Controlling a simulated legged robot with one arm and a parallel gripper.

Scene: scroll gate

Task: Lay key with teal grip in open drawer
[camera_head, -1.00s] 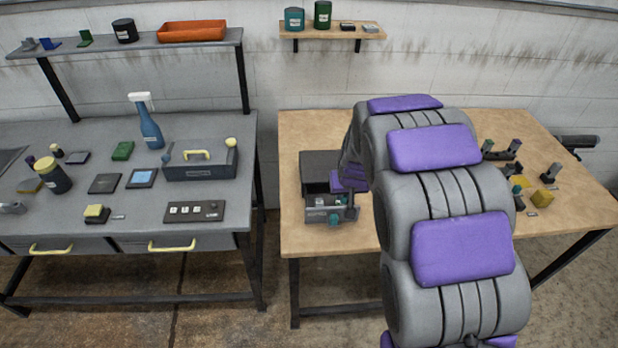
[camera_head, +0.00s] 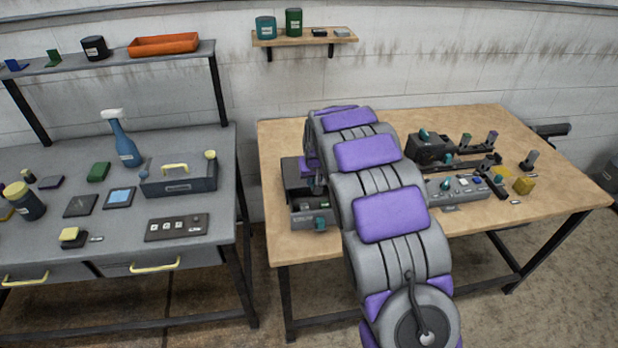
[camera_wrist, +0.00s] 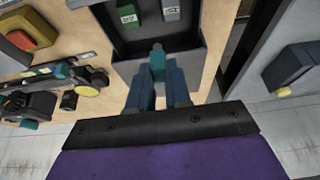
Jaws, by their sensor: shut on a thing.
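The key with teal grip (camera_wrist: 158,62) is between the fingertips of my gripper (camera_wrist: 157,85) in the wrist view. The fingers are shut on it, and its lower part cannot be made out. The dark drawer unit (camera_head: 294,172) stands at the left of the wooden table in the head view. In the head view my arm largely hides the gripper.
Right of my arm are a grey panel (camera_head: 456,188) with teal parts, a dark box (camera_head: 428,147), upright pieces and a yellow block (camera_head: 524,186). A grey bench (camera_head: 120,232) with a toolbox (camera_head: 180,178) is on the left. The table's front right is clear.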

